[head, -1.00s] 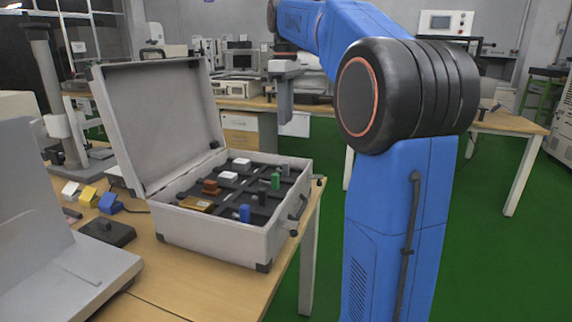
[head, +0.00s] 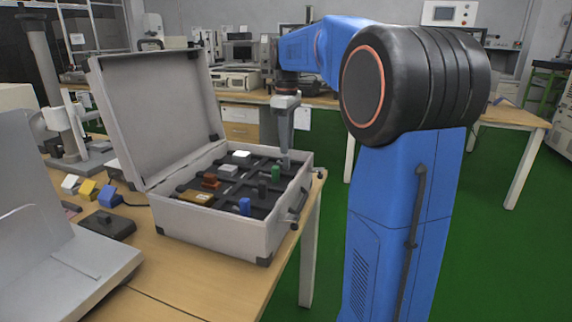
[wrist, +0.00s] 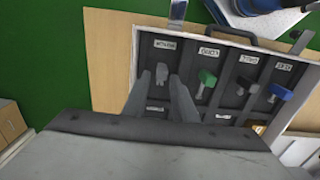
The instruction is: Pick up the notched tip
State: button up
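The notched tip looks to be the small grey piece (wrist: 162,74) in the case's end compartment, below a label that is hard to read. My gripper (wrist: 161,88) is open, with one finger on each side of this piece in the wrist view. I cannot tell whether the fingers touch it. In the head view my gripper (head: 286,156) points down into the back right corner of the open case (head: 210,228), where it hides most of the grey piece.
A green tip (wrist: 207,78), a black tip (wrist: 246,84) and a blue tip (wrist: 279,92) stand in neighbouring compartments. White blocks and brown pieces lie in the case's other row. The raised lid (head: 155,115) stands at the left. Green floor lies beyond the table.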

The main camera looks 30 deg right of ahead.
aim_at(285, 157)
jog(key=shift+a+f, duration=0.15)
jog(key=shift+f, duration=1.2)
jog(key=shift+a+f, duration=0.1)
jog(key=shift+f, duration=1.25)
grip_shut()
